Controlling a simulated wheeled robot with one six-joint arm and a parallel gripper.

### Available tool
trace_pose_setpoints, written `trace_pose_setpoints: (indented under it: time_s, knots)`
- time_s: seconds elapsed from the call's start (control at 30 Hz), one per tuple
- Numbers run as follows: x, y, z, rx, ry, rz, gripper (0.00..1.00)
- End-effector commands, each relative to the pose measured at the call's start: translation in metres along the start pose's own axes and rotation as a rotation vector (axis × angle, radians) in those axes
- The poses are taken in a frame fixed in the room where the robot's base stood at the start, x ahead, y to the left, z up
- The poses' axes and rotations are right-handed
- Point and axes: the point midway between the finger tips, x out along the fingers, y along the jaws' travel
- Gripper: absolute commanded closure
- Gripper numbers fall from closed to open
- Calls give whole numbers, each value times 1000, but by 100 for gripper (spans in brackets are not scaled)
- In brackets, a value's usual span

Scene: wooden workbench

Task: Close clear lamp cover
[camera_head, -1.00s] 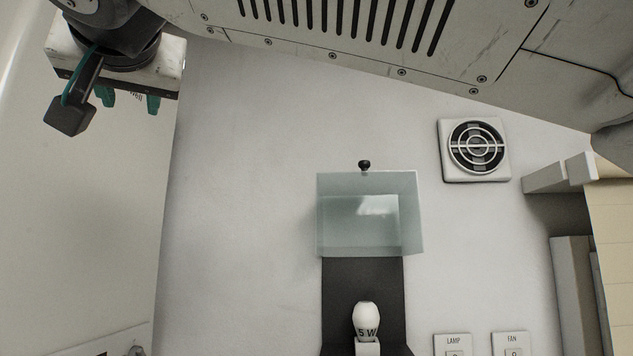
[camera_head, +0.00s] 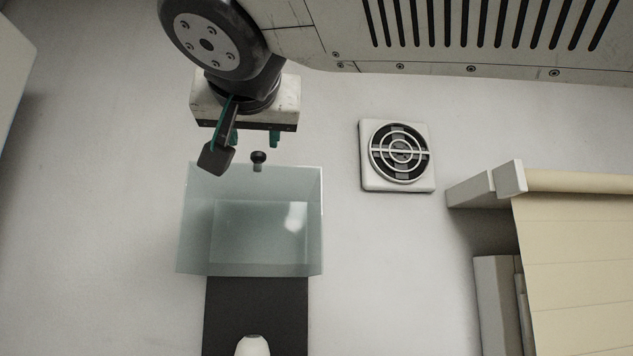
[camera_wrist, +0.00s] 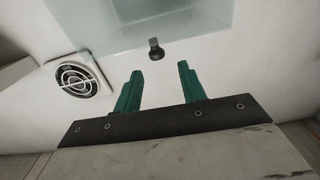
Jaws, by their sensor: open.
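The clear lamp cover (camera_head: 190,225) is a see-through, greenish box with a small black knob (camera_head: 258,157) at its top edge. It sits above the black lamp base (camera_head: 225,315), and the white bulb (camera_head: 253,346) stands uncovered below it, cut by the frame's bottom edge. My gripper (camera_head: 254,139) has teal fingers and is just above the knob in the head view. In the wrist view my gripper (camera_wrist: 158,73) is open and empty, and the knob (camera_wrist: 155,49) lies just beyond the fingertips, in line with the gap. The cover (camera_wrist: 135,22) is behind the knob.
A round fan in a white square frame (camera_head: 397,156) is to the right of the cover; it also shows in the wrist view (camera_wrist: 77,79). A cream slatted blind (camera_head: 575,260) and its bracket stand farther right.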

Motion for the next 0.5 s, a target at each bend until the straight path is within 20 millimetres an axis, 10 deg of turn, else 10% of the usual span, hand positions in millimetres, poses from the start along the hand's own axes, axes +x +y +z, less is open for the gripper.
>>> trace_pose_setpoints:
  time_s: [0.5]
  knots:
    - [70, 0, 0, 0, -1, 2, 59]
